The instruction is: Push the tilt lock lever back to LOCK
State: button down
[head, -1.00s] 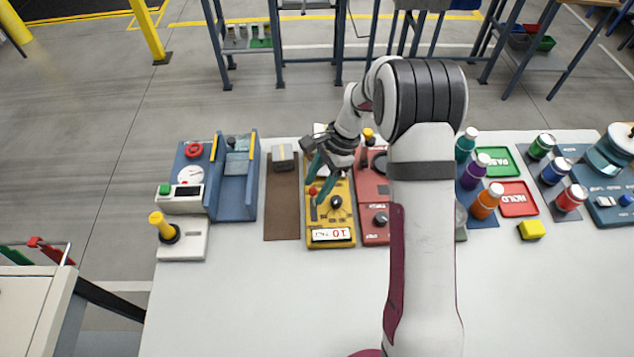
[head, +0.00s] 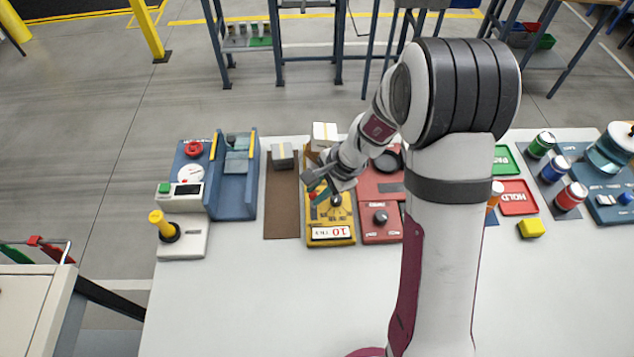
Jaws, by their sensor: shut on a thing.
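The yellow panel (head: 343,212) lies on the table, with a black knob and a white display along its near side. A small red-topped lever (head: 312,196) stands at the panel's left side, mostly covered by my fingers.
A red panel (head: 382,225) with a black knob adjoins on the right. A brown strip (head: 281,217) and blue fixture (head: 238,192) lie left. A white box (head: 324,133) stands behind. My arm covers part of the right side; the table front (head: 260,305) is clear.

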jog(key=shift+s+a+t, duration=0.15)
jog(key=shift+s+t, duration=0.35)
jog(key=shift+s, duration=0.05)
jog(key=shift+s+f+t, duration=0.1)
jog(key=shift+s+t, duration=0.1)
jog(key=shift+t, duration=0.1)
jog(key=shift+d, duration=0.2)
jog(key=c, duration=0.7)
grip_release()
jog(key=v, duration=1.5)
jog(key=shift+s+r, duration=0.15)
jog(key=shift+r, duration=0.2)
